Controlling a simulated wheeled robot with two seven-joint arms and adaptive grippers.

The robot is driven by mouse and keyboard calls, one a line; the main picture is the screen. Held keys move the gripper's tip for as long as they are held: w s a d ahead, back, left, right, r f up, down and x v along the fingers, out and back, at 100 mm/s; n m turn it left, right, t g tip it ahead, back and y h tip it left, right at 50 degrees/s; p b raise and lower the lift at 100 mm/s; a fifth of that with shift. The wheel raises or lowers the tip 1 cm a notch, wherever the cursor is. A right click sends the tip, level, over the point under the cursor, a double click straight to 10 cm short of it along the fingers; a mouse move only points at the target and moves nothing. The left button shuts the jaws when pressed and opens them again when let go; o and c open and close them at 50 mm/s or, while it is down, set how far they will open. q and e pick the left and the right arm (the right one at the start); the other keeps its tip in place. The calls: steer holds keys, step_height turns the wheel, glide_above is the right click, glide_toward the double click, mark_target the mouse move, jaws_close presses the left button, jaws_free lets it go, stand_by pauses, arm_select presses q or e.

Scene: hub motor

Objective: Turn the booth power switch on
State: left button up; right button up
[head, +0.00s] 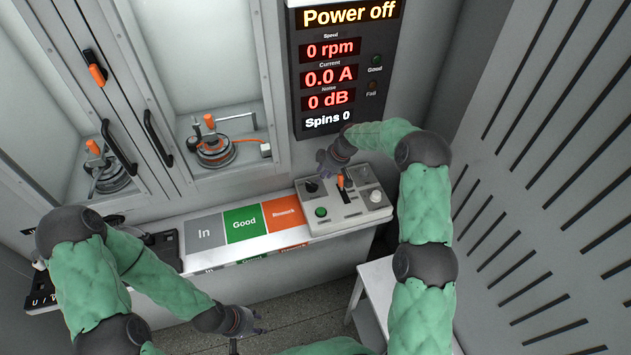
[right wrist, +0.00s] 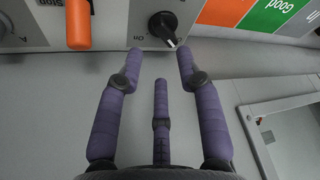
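The power switch is a black rotary knob (head: 311,187) with a white pointer line, at the back left of the grey control box (head: 372,212). In the right wrist view the knob (right wrist: 163,27) shows near an "On" mark, its pointer slanting down and to the right. My right gripper (head: 325,166) is above the back left of the box. Its purple fingers (right wrist: 160,66) are spread and empty, with the knob just beyond the tips; no contact shows. The display (head: 347,15) reads "Power off". My left gripper (head: 248,320) is low at the front, fingers apart and empty, away from the box.
An orange-handled lever (head: 341,181) stands beside the knob, and also shows in the right wrist view (right wrist: 78,25). A green button (head: 321,212) is on the box front. Coloured In, Good and Rework areas (head: 243,223) lie left. Glazed booth doors (head: 205,60) stand behind.

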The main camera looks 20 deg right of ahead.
mark_target(312, 186)
steer(key=x, duration=0.8)
steer(key=shift+f+b, duration=0.25)
steer(key=shift+b, duration=0.1)
jaws_close()
